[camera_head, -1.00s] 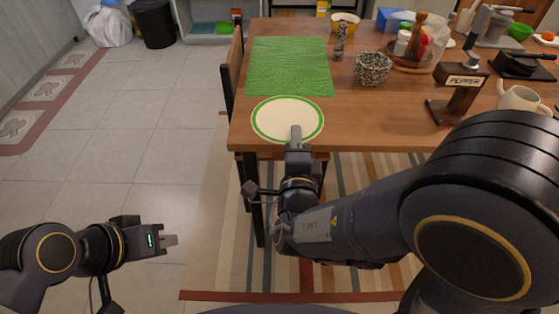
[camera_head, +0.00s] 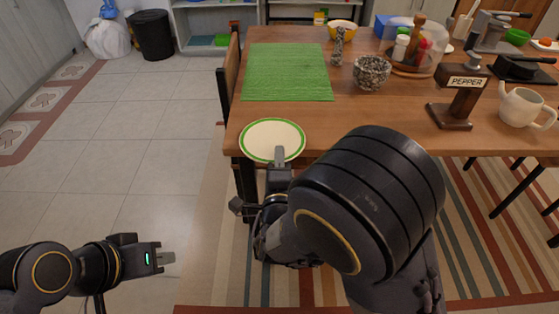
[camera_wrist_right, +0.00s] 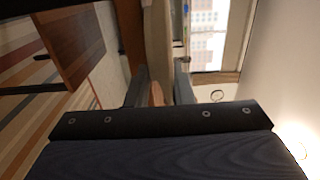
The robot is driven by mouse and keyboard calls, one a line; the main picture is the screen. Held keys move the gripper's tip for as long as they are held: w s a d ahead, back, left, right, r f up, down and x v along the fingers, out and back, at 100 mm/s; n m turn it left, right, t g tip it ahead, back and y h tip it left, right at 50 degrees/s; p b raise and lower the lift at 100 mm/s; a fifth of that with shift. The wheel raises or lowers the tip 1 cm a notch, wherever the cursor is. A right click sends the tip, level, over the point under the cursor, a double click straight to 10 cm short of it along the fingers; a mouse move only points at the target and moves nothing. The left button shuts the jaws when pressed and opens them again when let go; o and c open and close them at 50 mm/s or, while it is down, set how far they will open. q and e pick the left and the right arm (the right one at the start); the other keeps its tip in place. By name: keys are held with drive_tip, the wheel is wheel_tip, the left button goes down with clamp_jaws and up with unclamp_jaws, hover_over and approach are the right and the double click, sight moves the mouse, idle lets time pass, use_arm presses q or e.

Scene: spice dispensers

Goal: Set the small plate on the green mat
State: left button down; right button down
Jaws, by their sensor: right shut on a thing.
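The small plate (camera_head: 272,133), cream with a green rim, is at the near left edge of the wooden table, nearer me than the green mat (camera_head: 288,72). Its near rim reaches past the table edge; I cannot tell how high it is. My right gripper (camera_head: 279,156) is shut on the near rim. In the right wrist view, the plate (camera_wrist_right: 158,40) shows edge-on between the fingers (camera_wrist_right: 158,88). The mat lies flat and bare at the table's left. My left gripper (camera_head: 166,258) is empty over the floor at lower left, seen side-on, so its opening is unclear.
The wooden table (camera_head: 390,125) has free room right of the plate. A speckled bowl (camera_head: 371,73) and a pepper mill (camera_head: 338,46) stand right of the mat. A pepper dispenser (camera_head: 460,95) and a white teapot (camera_head: 525,107) are further right. A chair (camera_head: 229,80) stands left of the table.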

drive_tip(key=shift+f, duration=0.15)
drive_tip(key=c, duration=1.3)
unclamp_jaws()
